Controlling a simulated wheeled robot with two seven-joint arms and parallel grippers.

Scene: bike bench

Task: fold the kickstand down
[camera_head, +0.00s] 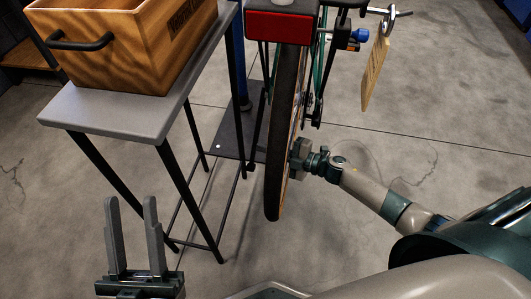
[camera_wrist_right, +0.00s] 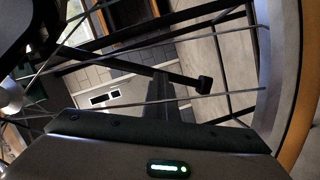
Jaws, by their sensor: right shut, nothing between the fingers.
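The bike's rear wheel (camera_head: 285,110) hangs upright in the middle of the head view. My right gripper (camera_head: 298,155) is close beside the wheel's right side; its fingertips are hard to make out there. In the right wrist view, a black bar with a blocky foot, which looks like the kickstand (camera_wrist_right: 170,73), runs across behind thin spokes. The shut, empty fingers of my right gripper (camera_wrist_right: 155,92) point toward this bar near its foot; I cannot tell if they touch. My left gripper (camera_head: 133,235) is open and empty at the lower left.
A grey-topped side table (camera_head: 130,112) with black legs stands to the left and carries a wooden crate (camera_head: 120,45). A red rear light (camera_head: 278,27) sits above the wheel. A tan tag (camera_head: 375,75) hangs at the upper right. The floor on the right is clear.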

